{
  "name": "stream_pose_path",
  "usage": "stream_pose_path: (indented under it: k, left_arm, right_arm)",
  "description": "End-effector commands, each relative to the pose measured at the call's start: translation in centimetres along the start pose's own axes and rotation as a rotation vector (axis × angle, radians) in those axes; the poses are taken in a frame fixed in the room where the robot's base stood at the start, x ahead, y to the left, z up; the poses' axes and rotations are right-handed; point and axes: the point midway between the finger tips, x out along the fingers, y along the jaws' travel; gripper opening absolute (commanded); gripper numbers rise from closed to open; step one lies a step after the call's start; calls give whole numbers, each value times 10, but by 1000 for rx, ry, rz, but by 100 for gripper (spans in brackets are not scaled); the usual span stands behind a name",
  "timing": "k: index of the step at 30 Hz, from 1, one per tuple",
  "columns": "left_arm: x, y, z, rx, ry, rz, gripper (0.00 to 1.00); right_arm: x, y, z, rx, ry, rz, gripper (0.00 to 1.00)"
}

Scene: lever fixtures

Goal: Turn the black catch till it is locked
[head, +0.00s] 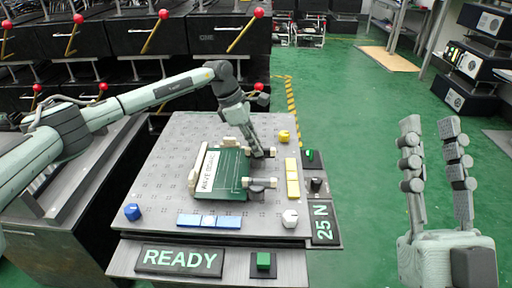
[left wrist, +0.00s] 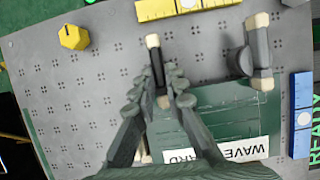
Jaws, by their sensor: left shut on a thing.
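The black catch (left wrist: 155,58) is a dark bar with a pale tip, at the edge of the green board (left wrist: 240,110). In the head view the catch (head: 267,152) shows by the board's right edge. My left gripper (head: 256,151) reaches down onto it; in the left wrist view its fingers (left wrist: 160,84) are closed around the catch, hiding part of it. A second, grey catch (head: 262,184) sits nearer the front on the same board edge; it also shows in the left wrist view (left wrist: 258,55). My right gripper (head: 430,124) is open and empty, well right of the table.
The grey perforated plate (head: 160,160) carries yellow (head: 292,178) and blue bars (head: 208,221) and blue, yellow and white knobs. Signs read READY (head: 179,261) and 25 N (head: 322,223). Red-knobbed levers (head: 155,30) stand behind.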

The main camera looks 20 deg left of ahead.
Motion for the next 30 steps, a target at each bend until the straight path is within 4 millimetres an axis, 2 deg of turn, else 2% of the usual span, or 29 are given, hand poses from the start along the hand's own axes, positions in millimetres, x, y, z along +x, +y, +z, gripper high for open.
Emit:
stream_pose_path:
  k: [16, 17, 22, 30]
  left_arm:
    - [0, 0, -1, 25, 3, -11, 0]
    - [0, 0, -1, 25, 4, -11, 13]
    - [0, 0, -1, 24, 3, -11, 33]
    - [0, 0, 0, 24, 1, -10, 33]
  right_arm:
    - [0, 1, -4, -2, 23, 0, 33]
    - [0, 1, -4, -2, 23, 1, 33]
    - [0, 1, -4, -2, 23, 1, 33]
    - [0, 0, -3, 0, 22, 1, 33]
